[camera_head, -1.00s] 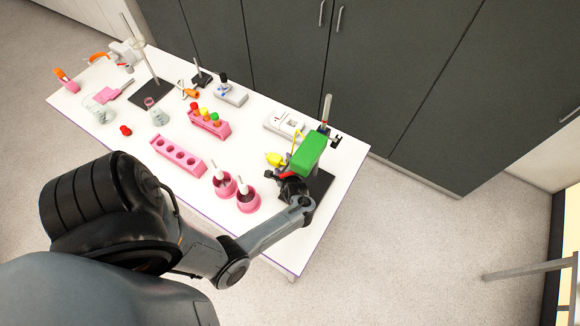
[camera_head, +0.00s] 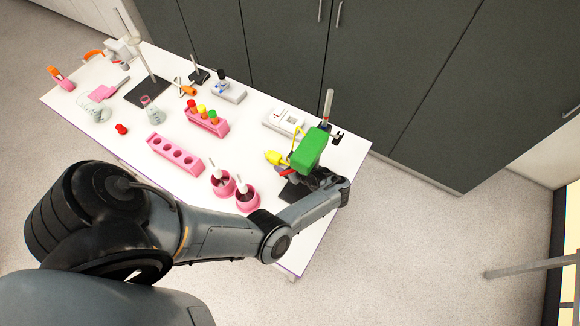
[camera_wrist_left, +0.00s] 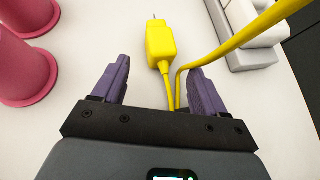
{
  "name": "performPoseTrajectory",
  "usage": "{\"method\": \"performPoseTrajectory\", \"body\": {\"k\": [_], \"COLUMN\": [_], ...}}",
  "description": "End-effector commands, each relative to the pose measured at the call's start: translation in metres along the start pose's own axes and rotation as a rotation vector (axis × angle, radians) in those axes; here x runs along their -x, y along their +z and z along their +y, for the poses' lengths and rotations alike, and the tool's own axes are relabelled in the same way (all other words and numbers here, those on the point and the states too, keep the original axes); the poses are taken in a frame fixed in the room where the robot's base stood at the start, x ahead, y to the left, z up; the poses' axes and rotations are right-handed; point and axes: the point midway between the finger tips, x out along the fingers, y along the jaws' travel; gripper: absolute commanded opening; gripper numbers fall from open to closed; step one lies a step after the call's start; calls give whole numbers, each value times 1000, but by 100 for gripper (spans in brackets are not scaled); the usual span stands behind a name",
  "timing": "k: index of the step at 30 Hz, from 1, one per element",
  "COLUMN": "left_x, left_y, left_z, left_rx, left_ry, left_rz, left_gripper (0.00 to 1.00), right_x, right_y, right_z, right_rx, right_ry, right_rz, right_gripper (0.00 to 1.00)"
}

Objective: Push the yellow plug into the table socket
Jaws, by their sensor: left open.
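The yellow plug (camera_head: 275,157) is near the right end of the white table. In the left wrist view the plug (camera_wrist_left: 160,44) lies with its metal prongs pointing away from my gripper, and its yellow cable runs back between my fingers, then curves off to the upper right. My left gripper (camera_wrist_left: 160,82) is open, with one purple finger on each side of the cable and the plug body just beyond the fingertips. In the head view my left gripper (camera_head: 286,171) is partly hidden by my wrist. I cannot clearly make out the table socket in either view.
Two pink cups (camera_head: 223,184) stand left of my gripper. A white device (camera_head: 283,122) is behind the plug. A stand with a metal rod (camera_head: 327,106) is at the table's right end.

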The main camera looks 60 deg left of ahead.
Motion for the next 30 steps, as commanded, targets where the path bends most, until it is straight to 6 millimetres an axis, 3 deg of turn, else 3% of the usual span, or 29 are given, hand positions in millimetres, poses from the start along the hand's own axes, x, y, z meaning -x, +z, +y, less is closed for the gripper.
{"method": "performPoseTrajectory", "body": {"k": [5,13,30], "left_x": [-26,-51,-62], "left_y": [-4,0,0], "left_z": [0,0,0], "left_rx": [2,0,1], "left_ry": [-1,0,-2], "left_rz": [-1,-1,0], "left_gripper": [72,72,72], "right_x": [-20,-21,-22], "right_y": [7,8,8], "right_z": [0,0,-2], "right_rx": [4,4,-5], "right_ry": [3,3,-4], "right_rz": [-1,-3,-1], "right_gripper": [43,43,43]}}
